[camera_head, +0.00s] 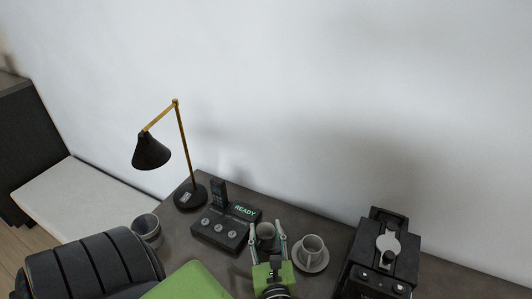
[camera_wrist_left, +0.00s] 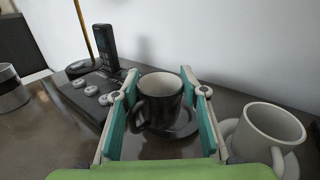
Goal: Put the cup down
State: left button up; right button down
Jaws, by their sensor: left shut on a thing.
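A dark cup (camera_wrist_left: 160,104) with a pale inside stands upright between the fingers of my left gripper (camera_wrist_left: 162,90). Its handle faces the camera, slightly left. In the head view the cup (camera_head: 265,231) shows between the fingertips of my left gripper (camera_head: 267,236), which is shut on it. A dark saucer (camera_wrist_left: 184,130) shows right under the cup in the wrist view. I cannot tell whether the cup touches it. My right gripper is not in view.
A white cup (camera_head: 311,246) on a saucer (camera_head: 325,262) stands close on the right. A phone base (camera_head: 221,234) reading READY is close on the left, with a lamp (camera_head: 152,153) behind. A black coffee machine (camera_head: 377,265) stands further right on the dark table (camera_head: 178,239).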

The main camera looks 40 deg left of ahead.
pick_arm(q)
jog(key=shift+f, duration=0.4)
jog(key=o, duration=1.2)
jog(key=shift+r, duration=0.65)
jog(key=p+v, duration=0.1)
jog(key=v, duration=0.6)
jog(key=shift+s+d+p, duration=0.15)
jog(key=shift+d+p, duration=0.1)
jog(key=shift+p, duration=0.1)
